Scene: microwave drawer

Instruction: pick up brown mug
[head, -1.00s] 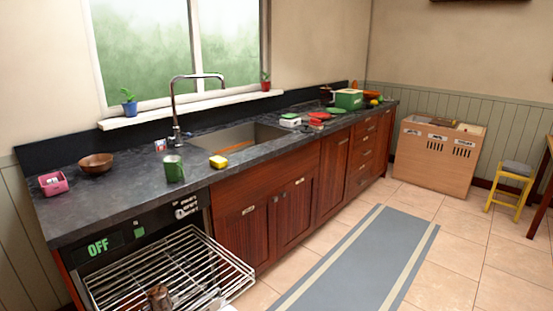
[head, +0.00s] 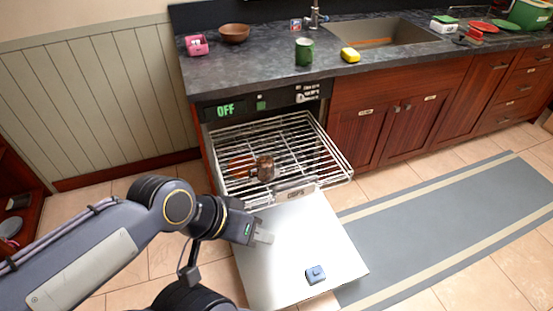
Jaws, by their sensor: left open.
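The brown mug (head: 265,168) stands on the pulled-out wire rack (head: 325,160) of the microwave drawer, near the rack's front. My left gripper (head: 264,237) is in front of the rack, over the left part of the lowered white door (head: 300,245). It is open, with nothing seen between its fingers, and apart from the mug in the picture. My right gripper is not in view.
The lowered door carries a small blue block (head: 316,273). A dark counter (head: 260,75) above holds a green mug (head: 304,52), a yellow sponge (head: 350,55), a brown bowl (head: 235,33) and a pink container (head: 196,45). A floor mat (head: 440,230) lies to the right.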

